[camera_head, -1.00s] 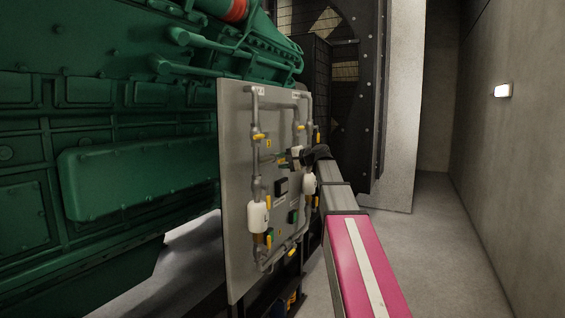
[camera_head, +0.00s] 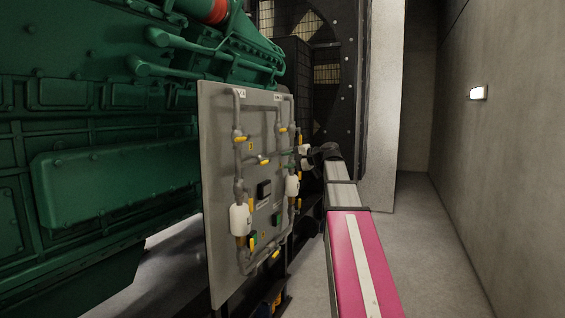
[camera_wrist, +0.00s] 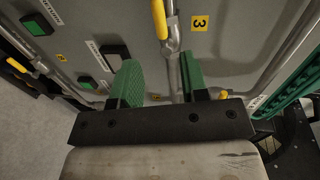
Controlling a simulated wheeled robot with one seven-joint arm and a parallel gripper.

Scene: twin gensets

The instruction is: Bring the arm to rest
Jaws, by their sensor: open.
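My arm (camera_head: 352,240), with a pink cover and white stripe, reaches forward from the bottom of the head view. My gripper (camera_head: 291,152) is at its far end, in front of the right edge of a grey valve panel (camera_head: 218,190). In the wrist view my gripper (camera_wrist: 160,82) shows two green ribbed fingers, spread apart. A grey pipe and a yellow-handled valve (camera_wrist: 160,20) of the panel lie beyond the gap between them. No held thing shows between the fingers. I cannot tell the exact distance to the panel.
A green genset (camera_head: 110,120) fills the left, behind the panel. The panel carries pipes, several yellow valve handles and white bowls. A dark framed radiator (camera_head: 345,90) stands at the back. A concrete wall (camera_head: 500,150) bounds the right, with clear floor (camera_head: 430,250) beside my arm.

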